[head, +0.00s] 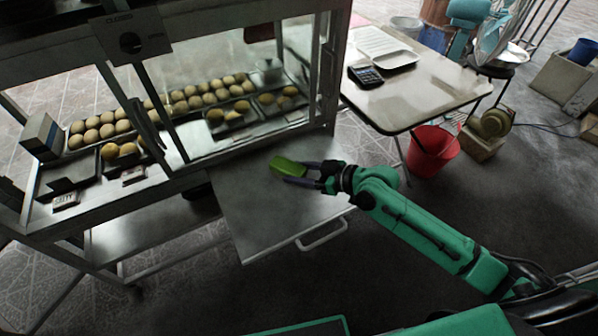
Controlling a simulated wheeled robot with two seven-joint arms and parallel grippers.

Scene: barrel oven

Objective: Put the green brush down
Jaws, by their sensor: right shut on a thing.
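The green brush (287,166) is a small bright green block-like thing in the head view. It is over the far part of the bare metal shelf (265,210) that juts out from the glass cabinet. My right gripper (299,173) comes in from the right and is shut on the brush, its dark fingers on either side of the near end. I cannot tell whether the brush touches the shelf. Its underside is hidden. My left gripper is not in view.
The glass cabinet (180,140) with several round buns stands just behind the shelf. A handle (322,235) sticks out at the shelf's front right. A table (420,90) with a calculator (366,75) and a red bucket (432,150) are at right. Most of the shelf is clear.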

